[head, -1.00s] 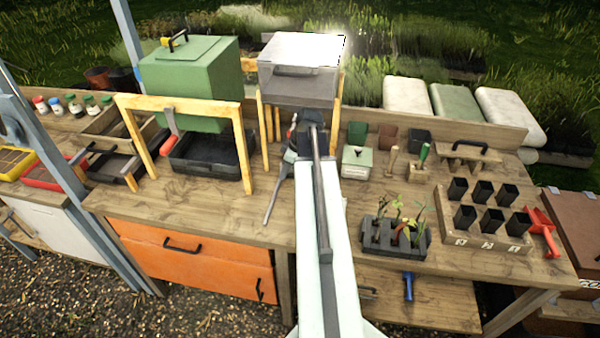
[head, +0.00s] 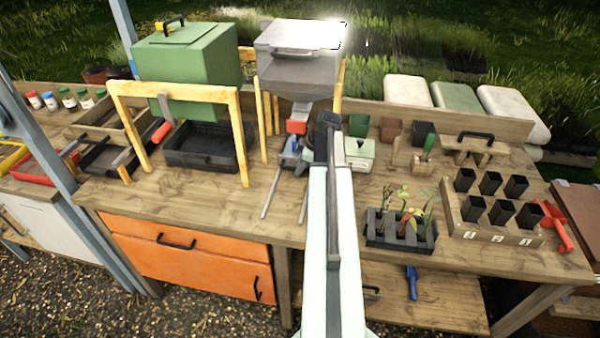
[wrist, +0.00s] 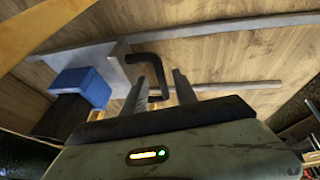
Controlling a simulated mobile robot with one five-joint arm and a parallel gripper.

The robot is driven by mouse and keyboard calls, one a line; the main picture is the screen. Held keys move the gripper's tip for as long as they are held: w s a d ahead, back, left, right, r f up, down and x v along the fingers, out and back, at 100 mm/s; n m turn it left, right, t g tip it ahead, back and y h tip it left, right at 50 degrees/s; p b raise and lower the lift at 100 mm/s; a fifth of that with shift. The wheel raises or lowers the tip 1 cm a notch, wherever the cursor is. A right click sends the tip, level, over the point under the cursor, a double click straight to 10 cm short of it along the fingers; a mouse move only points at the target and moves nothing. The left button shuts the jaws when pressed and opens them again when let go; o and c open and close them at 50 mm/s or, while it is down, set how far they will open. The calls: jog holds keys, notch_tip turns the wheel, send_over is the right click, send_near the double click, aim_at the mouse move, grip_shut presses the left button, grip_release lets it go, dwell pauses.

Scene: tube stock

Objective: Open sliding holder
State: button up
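The sliding holder (head: 288,160) is a grey metal slide with a small blue part on two thin rails, below the grey hopper on the bench. In the wrist view its grey plate (wrist: 112,57) carries a blue block (wrist: 82,84) and a bent black handle (wrist: 146,58). My gripper (head: 328,122) is just right of the holder in the head view. In the wrist view my gripper (wrist: 165,75) has its two fingers apart. Part of the handle shows between and behind them. I cannot tell whether they touch it. The arm hides part of the bench.
The grey hopper (head: 298,65) stands on a wooden frame behind the holder, with a red part (head: 297,126) below its chute. A green box (head: 187,70) on a wooden frame (head: 245,150) stands left. A white-green box (head: 359,149) and a seedling tray (head: 400,238) are right.

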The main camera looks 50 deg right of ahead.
grip_shut()
jog(key=shift+w, duration=0.15)
dwell(1.2)
